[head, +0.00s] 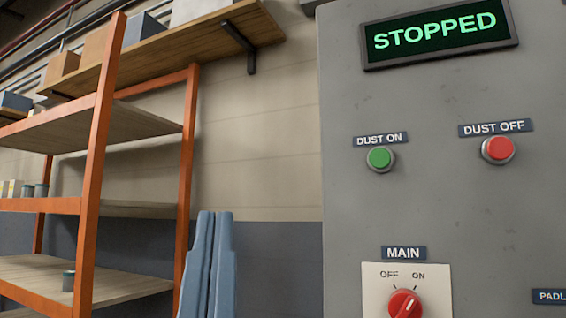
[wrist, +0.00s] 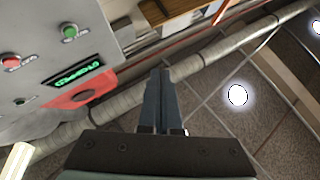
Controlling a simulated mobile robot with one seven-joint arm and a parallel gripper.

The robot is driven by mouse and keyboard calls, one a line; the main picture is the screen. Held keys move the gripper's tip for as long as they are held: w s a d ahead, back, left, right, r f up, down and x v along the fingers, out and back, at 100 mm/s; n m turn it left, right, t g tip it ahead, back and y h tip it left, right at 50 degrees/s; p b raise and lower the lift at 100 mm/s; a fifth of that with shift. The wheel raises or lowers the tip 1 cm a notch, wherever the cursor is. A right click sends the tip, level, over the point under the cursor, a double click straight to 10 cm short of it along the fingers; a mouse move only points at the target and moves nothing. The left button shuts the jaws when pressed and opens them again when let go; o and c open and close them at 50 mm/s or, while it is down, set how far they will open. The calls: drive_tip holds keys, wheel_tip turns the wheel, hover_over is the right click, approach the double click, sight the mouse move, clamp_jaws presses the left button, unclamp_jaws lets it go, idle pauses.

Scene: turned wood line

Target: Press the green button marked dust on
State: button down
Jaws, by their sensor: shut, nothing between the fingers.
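The green button (head: 379,159) under the DUST ON label (head: 379,139) is on the grey panel, right of centre in the head view. In the wrist view, where the panel is seen roughly upside down, a green button (wrist: 69,32) shows at the upper left. The display (head: 440,31) above reads STOPPED. My gripper (head: 216,216) is at the lower middle of the head view, its blue fingers together and pointing up. It is left of the panel, apart from the button. In the wrist view my gripper (wrist: 162,72) is shut and empty.
A red button (head: 498,150) marked DUST OFF is right of the green one. A red MAIN rotary switch (head: 404,304) is below. An orange-framed shelf (head: 97,150) stands left, under a wall shelf (head: 180,45) with boxes. Wall shows between rack and panel.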

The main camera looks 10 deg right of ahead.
drive_tip(key=shift+w+r, duration=0.1)
drive_tip(key=shift+r, duration=0.05)
drive_tip(key=w+d+r+m+h+p, duration=0.5)
drive_tip(key=w+r+p, duration=0.45)
drive_tip(key=p, duration=2.25)
drive_tip(key=s+d+f+m+g+h+p, duration=0.2)
drive_tip(key=s+d+m+h+p, duration=0.3)
drive_tip(key=p, duration=1.4)
drive_tip(key=s+m+g+h, duration=0.1)
drive_tip(key=s+m+h, duration=0.1)
drive_tip(key=s+m, duration=0.1)
drive_tip(key=shift+s+d+h, duration=0.4)
drive_tip(key=shift+s, duration=0.2)
drive_tip(key=shift+w, duration=0.1)
